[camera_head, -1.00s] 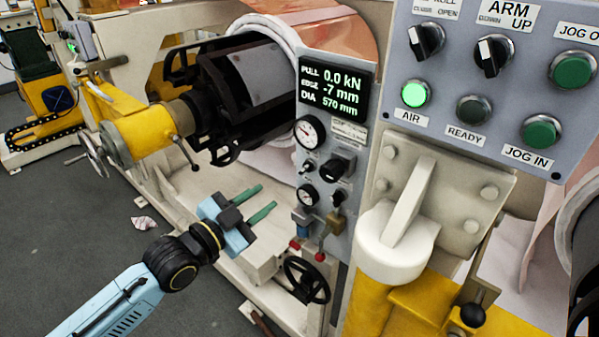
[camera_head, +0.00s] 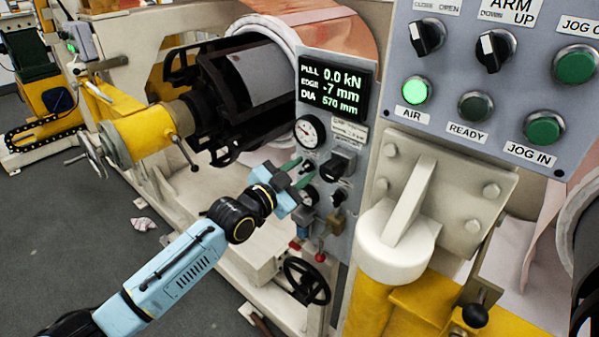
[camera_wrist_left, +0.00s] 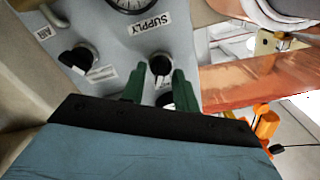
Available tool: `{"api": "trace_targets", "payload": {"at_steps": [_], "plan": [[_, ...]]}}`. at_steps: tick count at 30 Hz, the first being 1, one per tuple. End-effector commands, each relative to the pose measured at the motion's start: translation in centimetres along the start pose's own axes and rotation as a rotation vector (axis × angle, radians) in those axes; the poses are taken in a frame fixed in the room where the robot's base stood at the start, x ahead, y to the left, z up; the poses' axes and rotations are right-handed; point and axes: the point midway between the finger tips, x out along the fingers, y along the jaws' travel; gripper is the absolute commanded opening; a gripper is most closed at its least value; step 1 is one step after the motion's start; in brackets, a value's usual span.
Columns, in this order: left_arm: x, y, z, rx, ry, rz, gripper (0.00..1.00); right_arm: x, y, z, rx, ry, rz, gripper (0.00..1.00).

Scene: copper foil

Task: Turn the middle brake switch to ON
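A small black switch (camera_head: 308,166) sits between the two gauges on the narrow grey panel (camera_head: 355,95). It also shows in the left wrist view (camera_wrist_left: 160,66), between my finger tips. My left gripper (camera_head: 301,172) is open with its green fingers pointing at the panel, on either side of this switch. I cannot tell whether they touch it. The labels are too small to tell which is the middle brake switch. My right gripper is not in view.
A lower gauge (camera_head: 309,196), a small knob (camera_head: 338,197) and red-tipped levers (camera_head: 320,257) crowd the panel below. A black handwheel (camera_head: 307,281) is beneath. The large button box (camera_head: 490,100) and a beige lever (camera_head: 407,215) stand at right.

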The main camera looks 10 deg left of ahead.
Motion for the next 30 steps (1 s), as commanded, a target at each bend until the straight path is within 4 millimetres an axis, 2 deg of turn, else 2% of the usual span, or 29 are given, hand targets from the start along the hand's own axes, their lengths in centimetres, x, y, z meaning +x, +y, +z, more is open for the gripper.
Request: {"api": "trace_targets", "payload": {"at_steps": [4,10,20,30], "plan": [[-0.02,0.0,0.0,0.0,0.0,0.0,0.27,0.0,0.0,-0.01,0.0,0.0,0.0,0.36],[-0.04,0.0,0.02,0.0,0.0,0.0,0.02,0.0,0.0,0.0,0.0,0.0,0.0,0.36],[-0.06,-0.04,0.02,-0.05,-0.001,0.0,0.02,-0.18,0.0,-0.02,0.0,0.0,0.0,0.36],[-0.06,-0.14,0.03,-0.29,-0.002,0.001,0.02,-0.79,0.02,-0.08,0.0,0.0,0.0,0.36]]}}
